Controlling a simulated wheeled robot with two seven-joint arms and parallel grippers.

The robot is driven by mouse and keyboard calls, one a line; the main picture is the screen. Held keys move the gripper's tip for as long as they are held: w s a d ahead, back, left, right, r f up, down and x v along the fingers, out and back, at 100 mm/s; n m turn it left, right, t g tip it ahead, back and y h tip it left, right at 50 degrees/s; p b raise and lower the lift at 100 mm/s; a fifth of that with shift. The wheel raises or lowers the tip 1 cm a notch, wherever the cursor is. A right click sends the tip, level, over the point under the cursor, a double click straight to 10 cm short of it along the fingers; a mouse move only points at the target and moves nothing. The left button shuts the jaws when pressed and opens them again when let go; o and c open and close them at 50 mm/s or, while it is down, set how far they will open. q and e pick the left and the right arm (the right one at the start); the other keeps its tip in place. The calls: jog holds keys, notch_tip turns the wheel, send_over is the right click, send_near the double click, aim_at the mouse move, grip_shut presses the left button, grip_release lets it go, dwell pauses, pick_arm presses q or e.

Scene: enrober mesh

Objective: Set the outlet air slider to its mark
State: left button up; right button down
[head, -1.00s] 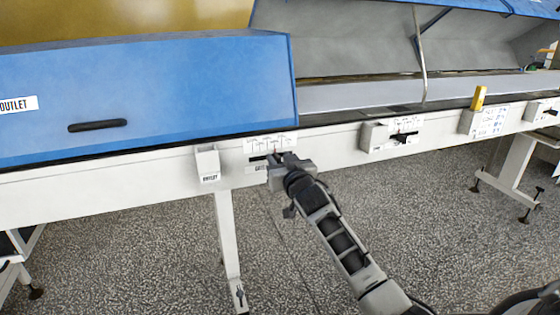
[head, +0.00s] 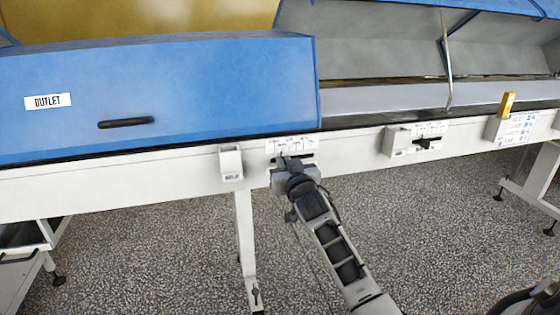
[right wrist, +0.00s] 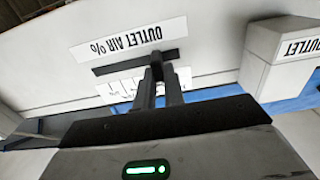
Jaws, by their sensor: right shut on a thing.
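The outlet air slider's slot (right wrist: 115,68) is a dark slit in the white rail, beside an upside-down "OUTLET AIR %" label (right wrist: 125,40) in the right wrist view. My right gripper (right wrist: 157,70) is shut on the small dark slider knob (right wrist: 156,60), right of the slot's middle there. In the head view, my right gripper (head: 286,160) covers the knob, and the slot shows to its right. The printed scale (head: 291,145) sits just above the slot; in the wrist view the fingers partly cover it. Its figures and the mark are too small to read.
A small white box labelled OUTLET (head: 231,162) sticks out just left of the slider. The blue OUTLET hood (head: 200,90) is above. Another slider panel (head: 412,142) and a yellow block (head: 507,104) are farther right. The floor in front is clear.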

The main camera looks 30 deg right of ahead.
jog(key=shift+s+d, duration=0.1)
jog(key=shift+d, duration=0.15)
jog(key=c, duration=1.5)
grip_release()
jog(key=v, duration=1.6)
jog(key=shift+r+p, duration=0.1)
jog(key=shift+p, duration=0.2)
